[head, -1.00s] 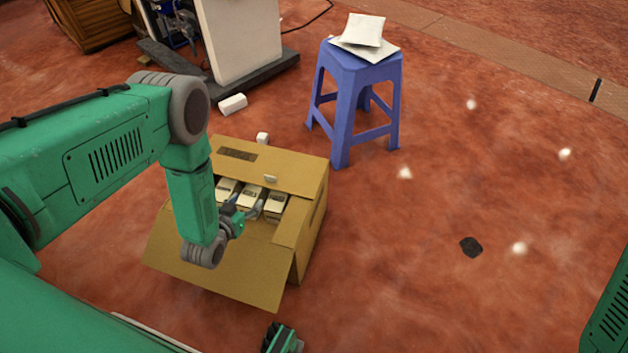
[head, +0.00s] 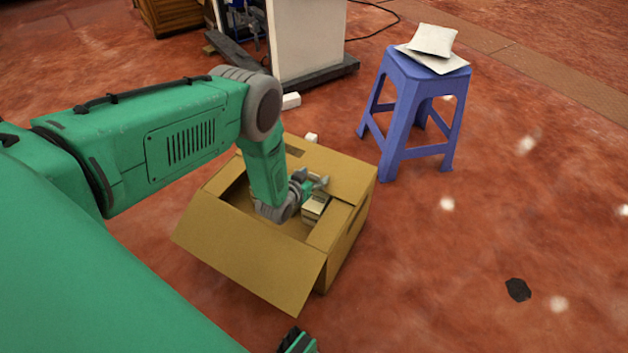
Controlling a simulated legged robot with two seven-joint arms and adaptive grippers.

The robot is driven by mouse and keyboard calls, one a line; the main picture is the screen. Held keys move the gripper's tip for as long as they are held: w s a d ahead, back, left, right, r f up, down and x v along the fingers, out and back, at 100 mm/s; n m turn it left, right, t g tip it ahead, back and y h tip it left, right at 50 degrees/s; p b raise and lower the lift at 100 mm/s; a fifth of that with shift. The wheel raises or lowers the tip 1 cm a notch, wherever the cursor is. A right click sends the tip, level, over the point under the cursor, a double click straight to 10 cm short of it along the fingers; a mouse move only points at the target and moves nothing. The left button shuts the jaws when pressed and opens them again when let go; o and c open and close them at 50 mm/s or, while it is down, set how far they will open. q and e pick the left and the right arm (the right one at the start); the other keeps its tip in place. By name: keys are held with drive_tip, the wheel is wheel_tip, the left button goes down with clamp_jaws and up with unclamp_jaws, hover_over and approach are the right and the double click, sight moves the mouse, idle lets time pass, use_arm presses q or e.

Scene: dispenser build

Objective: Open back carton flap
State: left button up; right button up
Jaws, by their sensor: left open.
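The brown cardboard carton (head: 345,250) stands on the floor, its front flap (head: 250,260) folded outward toward me. The back flap (head: 345,172) lies roughly flat over the far part of the opening. My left gripper (head: 321,182) is open and empty at the opening, its fingers by the near edge of the back flap. I cannot tell whether they touch it. White-and-dark small boxes (head: 316,207) show inside; my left arm hides the rest of the inside. A green-and-black part at the bottom edge may be my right gripper (head: 298,342); its jaws are not readable.
A blue stool (head: 425,85) with white packets (head: 433,42) on top stands behind and right of the carton. A white cabinet (head: 308,40) stands at the back. Small white blocks (head: 290,101) lie behind the carton. The floor at right is mostly clear.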

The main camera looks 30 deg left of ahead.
use_arm(q)
drive_tip(key=shift+w, duration=0.2)
clamp_jaws()
